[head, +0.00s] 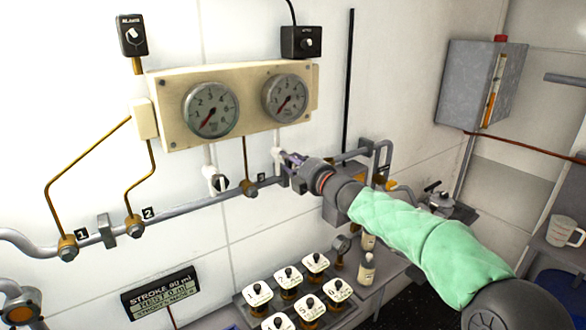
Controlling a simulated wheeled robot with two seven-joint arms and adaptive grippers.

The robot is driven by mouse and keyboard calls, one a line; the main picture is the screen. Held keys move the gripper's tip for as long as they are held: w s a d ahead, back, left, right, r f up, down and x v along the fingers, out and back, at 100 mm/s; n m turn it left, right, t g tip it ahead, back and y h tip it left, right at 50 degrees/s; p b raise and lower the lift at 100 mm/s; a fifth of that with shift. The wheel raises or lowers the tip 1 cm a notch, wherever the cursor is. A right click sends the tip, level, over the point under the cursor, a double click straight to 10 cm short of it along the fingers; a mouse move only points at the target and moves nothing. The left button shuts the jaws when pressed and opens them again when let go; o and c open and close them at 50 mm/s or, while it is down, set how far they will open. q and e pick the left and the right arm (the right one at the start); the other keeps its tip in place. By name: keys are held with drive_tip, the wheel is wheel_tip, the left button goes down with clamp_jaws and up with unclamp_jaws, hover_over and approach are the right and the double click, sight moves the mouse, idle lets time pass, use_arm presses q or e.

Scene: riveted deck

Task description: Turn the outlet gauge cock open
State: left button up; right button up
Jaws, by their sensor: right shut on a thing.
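Two round gauges sit on a cream panel (160,95): a left gauge (211,109) and a right gauge (286,98). Both have red needles pointing to the lower left. Under the left gauge is a white cock (208,172) with a dark knob. Under the right gauge a white stem (277,140) runs down to another cock, which I take as the outlet gauge cock. My right gripper (288,157) reaches it from the right and is shut on its handle. The fingers hide most of the handle, so its angle is unclear. My left gripper is not in view.
A grey pipe (185,208) runs along the wall behind the cocks, with brass fittings marked 1 and 2. Below stand several white-topped switches (258,294), a small bottle (366,270) and a display (160,292). A grey box (478,85) hangs at right.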

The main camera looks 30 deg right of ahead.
drive_tip(key=shift+a+r+n+b, duration=0.1)
drive_tip(key=shift+r+n+b, duration=0.25)
drive_tip(key=shift+n, duration=0.45)
drive_tip(key=shift+f, duration=0.1)
drive_tip(key=o, duration=1.1)
drive_tip(key=shift+a, duration=0.1)
drive_tip(key=shift+o, duration=0.2)
drive_tip(key=shift+a+f, duration=0.1)
drive_tip(key=shift+f, duration=0.05)
